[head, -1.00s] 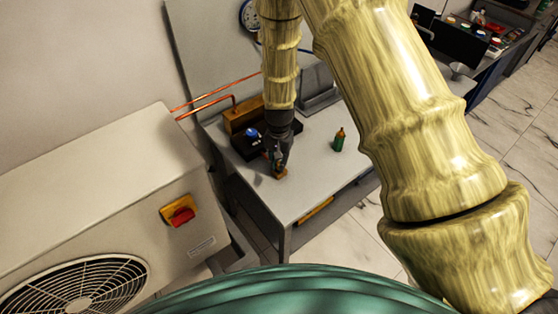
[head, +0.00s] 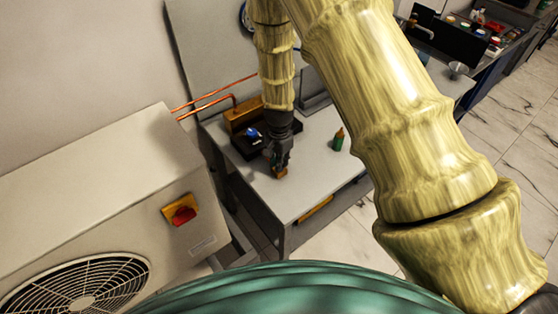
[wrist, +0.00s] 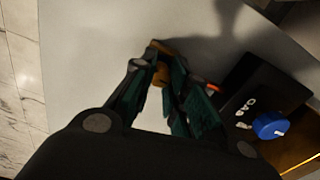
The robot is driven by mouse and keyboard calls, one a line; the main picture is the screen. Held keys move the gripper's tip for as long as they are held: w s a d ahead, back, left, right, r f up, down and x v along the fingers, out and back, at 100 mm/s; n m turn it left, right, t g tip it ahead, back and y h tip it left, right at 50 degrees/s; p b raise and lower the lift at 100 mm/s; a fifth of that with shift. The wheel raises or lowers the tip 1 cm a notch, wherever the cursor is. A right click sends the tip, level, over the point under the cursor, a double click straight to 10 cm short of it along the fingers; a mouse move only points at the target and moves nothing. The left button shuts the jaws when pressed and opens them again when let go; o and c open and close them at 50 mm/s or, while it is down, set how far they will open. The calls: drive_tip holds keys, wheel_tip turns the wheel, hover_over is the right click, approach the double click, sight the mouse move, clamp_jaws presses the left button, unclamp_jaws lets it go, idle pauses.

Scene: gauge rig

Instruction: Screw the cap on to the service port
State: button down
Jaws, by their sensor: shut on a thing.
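My gripper (head: 281,163) points down over the grey bench. It is shut on a small orange-brown piece, seen between the fingertips in the wrist view (wrist: 160,68). The piece is at or just above the bench top; I cannot tell if it touches. It may be the cap, but its shape is partly hidden by the fingers. No service port can be made out clearly.
A black tray (wrist: 262,88) with white lettering and a blue round thing (wrist: 270,125) lies beside the gripper. A large outdoor unit (head: 90,190) with a red switch is at the left. The bench front is clear.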

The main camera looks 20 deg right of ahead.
drive_tip(key=m+p, duration=0.1)
drive_tip(key=m, duration=0.4)
drive_tip(key=shift+p, duration=0.35)
drive_tip(key=shift+m+p, duration=0.4)
drive_tip(key=shift+m, duration=0.3)
drive_tip(key=shift+m+p, duration=0.75)
drive_tip(key=shift+m, duration=1.15)
drive_tip(key=shift+r+m, duration=0.1)
drive_tip(key=shift+m, duration=0.2)
drive_tip(key=shift+m+p, duration=0.65)
drive_tip(key=shift+m, duration=0.35)
